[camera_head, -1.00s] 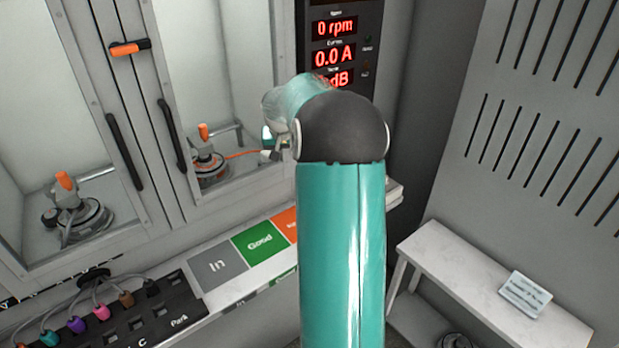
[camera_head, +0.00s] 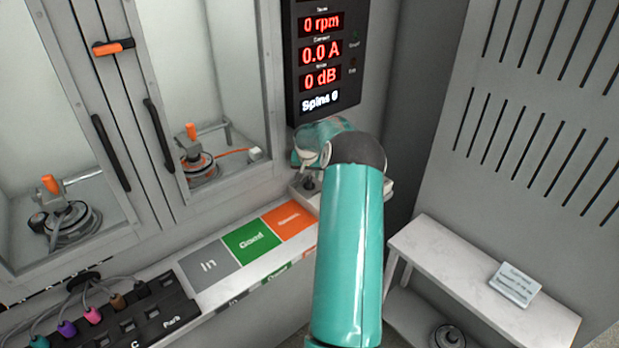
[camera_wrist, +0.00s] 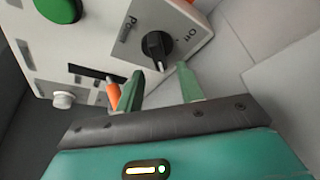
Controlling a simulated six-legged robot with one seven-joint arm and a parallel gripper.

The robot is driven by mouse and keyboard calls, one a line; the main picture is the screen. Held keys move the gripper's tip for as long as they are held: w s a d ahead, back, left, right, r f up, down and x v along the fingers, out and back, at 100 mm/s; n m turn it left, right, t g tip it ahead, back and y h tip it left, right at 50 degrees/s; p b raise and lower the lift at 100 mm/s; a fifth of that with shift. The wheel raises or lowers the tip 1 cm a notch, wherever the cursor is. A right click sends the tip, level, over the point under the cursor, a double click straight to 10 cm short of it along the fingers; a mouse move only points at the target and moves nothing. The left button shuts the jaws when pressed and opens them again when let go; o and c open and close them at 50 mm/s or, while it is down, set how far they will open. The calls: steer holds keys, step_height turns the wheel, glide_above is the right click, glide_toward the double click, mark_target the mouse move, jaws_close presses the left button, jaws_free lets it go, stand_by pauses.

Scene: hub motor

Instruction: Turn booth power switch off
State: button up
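The booth power switch is a black rotary knob (camera_wrist: 157,46) on a light grey plate in the wrist view, with "Off" printed on its right and a partly readable label on its left. Its pointer end is toward my fingers. I cannot tell whether the fingertips touch the knob. In the head view, my arm hides most of the gripper; a small dark knob (camera_head: 308,183) shows on the box beside it.
A green button (camera_wrist: 58,8), a white knob (camera_wrist: 63,98) and an orange part (camera_wrist: 113,95) are near the switch. The display (camera_head: 321,60) reads 0 rpm, 0.0 A and 0 dB. A glass-doored booth (camera_head: 205,90) stands left; a white bench (camera_head: 450,265) stands right.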

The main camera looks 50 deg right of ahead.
mark_target(309, 178)
steer(key=shift+x, duration=1.55)
jaws_close()
